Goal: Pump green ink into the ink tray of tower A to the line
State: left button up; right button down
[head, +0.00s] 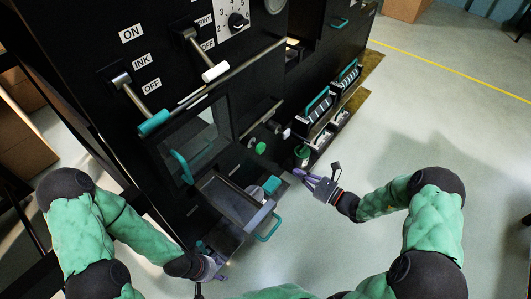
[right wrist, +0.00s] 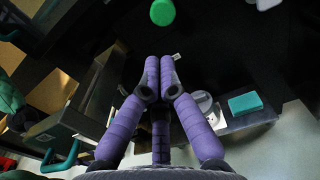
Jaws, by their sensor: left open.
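A black press fills the left and middle of the head view. An open tray (head: 228,198) with a dark bottom and a teal handle stands out from its front; I cannot make out an ink level or line in it. Above it on the press front are a green knob (head: 260,148), also in the right wrist view (right wrist: 162,12), and a white knob (head: 286,133). My right gripper (head: 304,175) is right of the tray, its purple fingers together and empty in the right wrist view (right wrist: 160,65). My left gripper (head: 214,266) is open, low and left of the tray.
A teal block (head: 271,185) lies beside the tray. A green container (head: 302,154) stands near my right gripper. A teal-gripped lever (head: 154,122) and a white-gripped lever (head: 215,72) are above. Boxes stand at the left edge. The floor at right is clear.

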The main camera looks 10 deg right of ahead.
aim_at(262, 150)
jog(key=shift+a, duration=0.15)
jog(key=b+x, duration=0.4)
jog(key=x, duration=0.9)
jog(key=shift+w+a+f, duration=0.1)
jog(key=shift+w+a, duration=0.15)
jog(key=shift+w, duration=0.1)
jog(key=x, duration=0.3)
jog(key=shift+w+a+b, duration=0.2)
jog(key=shift+w+b, duration=0.05)
jog(key=shift+b, duration=0.05)
dwell(0.4)
